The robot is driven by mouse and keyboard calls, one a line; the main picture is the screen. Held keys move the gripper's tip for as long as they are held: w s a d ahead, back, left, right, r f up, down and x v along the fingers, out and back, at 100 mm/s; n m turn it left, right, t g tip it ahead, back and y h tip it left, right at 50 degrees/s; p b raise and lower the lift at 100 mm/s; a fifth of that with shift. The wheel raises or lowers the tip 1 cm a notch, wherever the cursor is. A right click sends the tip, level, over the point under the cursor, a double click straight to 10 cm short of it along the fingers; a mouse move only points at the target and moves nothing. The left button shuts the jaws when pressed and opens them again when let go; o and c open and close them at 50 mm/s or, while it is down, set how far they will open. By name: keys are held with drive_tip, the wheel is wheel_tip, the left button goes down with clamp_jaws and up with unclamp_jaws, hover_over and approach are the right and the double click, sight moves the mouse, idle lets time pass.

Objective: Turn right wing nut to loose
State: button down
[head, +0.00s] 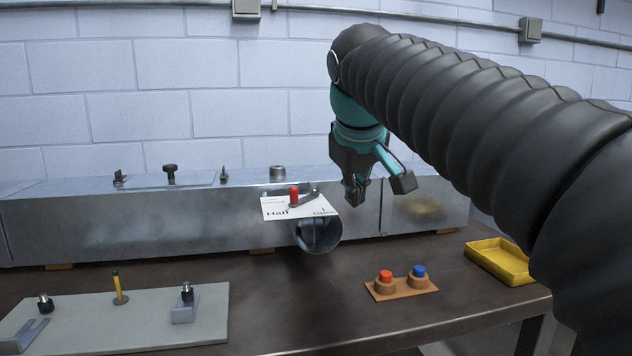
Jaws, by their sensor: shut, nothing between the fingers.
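A long grey metal duct (120,225) lies along the back of the table. On its top is a flat panel (195,180) with a black knob (170,173). A small dark upright piece, which looks like the right wing nut (224,175), stands at the panel's right end. A similar piece, likely the left wing nut (119,177), is at the left end. Both are too small to tell how they are turned. My gripper (354,198) points down, shut and empty, in front of the duct, well right of the right wing nut and apart from it.
A card marked Half and Open (285,208) with a red-tipped lever (294,196) sits above a round pipe opening (318,236). A metal cylinder (278,171) stands on the duct. In front are a button block (400,289), a yellow tray (500,260) and a grey board (115,325).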

drive_tip(key=n, duration=0.2)
approach(314, 195)
drive_tip(key=shift+t, duration=0.3)
drive_tip(key=x, duration=0.6)
drive_tip(key=shift+s+a+f, duration=0.1)
drive_tip(key=shift+f, duration=0.15)
